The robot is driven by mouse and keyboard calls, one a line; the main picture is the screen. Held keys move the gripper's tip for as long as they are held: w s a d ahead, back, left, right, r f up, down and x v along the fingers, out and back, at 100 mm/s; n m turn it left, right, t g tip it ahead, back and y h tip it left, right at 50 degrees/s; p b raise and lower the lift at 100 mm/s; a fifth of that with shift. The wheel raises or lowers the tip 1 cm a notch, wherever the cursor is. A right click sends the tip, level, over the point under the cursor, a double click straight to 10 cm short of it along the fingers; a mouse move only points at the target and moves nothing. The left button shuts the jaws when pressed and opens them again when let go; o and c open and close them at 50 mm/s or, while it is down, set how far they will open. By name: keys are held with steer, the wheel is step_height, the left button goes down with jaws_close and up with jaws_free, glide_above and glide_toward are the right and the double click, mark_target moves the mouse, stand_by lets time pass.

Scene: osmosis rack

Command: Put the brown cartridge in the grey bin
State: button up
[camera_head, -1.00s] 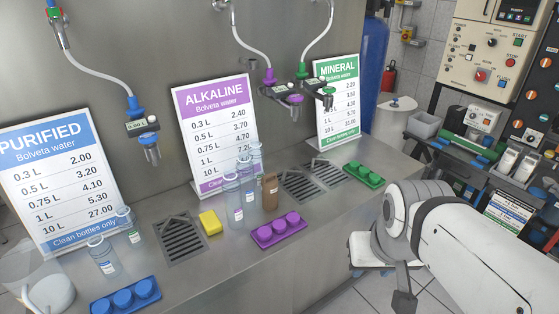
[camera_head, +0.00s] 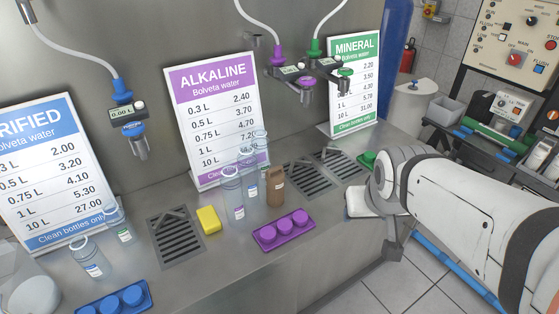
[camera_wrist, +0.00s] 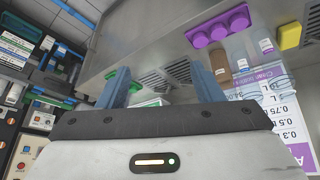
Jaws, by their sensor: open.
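The brown cartridge (camera_head: 275,186) stands upright on the steel counter, right of the clear bottles and behind the purple cap tray. It also shows in the wrist view (camera_wrist: 219,62), to the right of my fingers. A grey bin (camera_head: 446,110) sits on the equipment at the back right, beyond my arm; I cannot make it out surely in the wrist view. My gripper (camera_wrist: 162,88) is open with nothing between its fingers. In the head view my arm's end is at the counter's right part, well right of the cartridge, with the fingers mostly hidden.
Clear bottles (camera_head: 232,194) stand close to the cartridge's left. The purple cap tray (camera_head: 281,232) is in front, a yellow sponge (camera_head: 208,219) farther left. Dispenser nozzles (camera_head: 307,94) hang above. Drain grates (camera_head: 308,179) lie to the right. The green tray (camera_head: 367,160) is partly behind my arm.

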steer(key=w+f+n+t+b, duration=0.1)
steer(key=w+f+t+b, duration=0.25)
steer(key=w+f, duration=0.45)
steer(key=n+t+y+b, duration=0.6)
steer(key=y+b, duration=0.5)
glide_toward(275, 169)
steer(key=w+a+f, duration=0.1)
steer(key=w+a, duration=0.1)
steer(key=w, duration=0.1)
steer(key=shift+m+h, duration=0.3)
steer(key=p+x, duration=0.1)
steer(key=x, duration=0.5)
steer(key=shift+w+a+r, duration=0.15)
steer(key=shift+w+a, duration=0.05)
steer(key=shift+a, duration=0.1)
steer(key=c, duration=1.2)
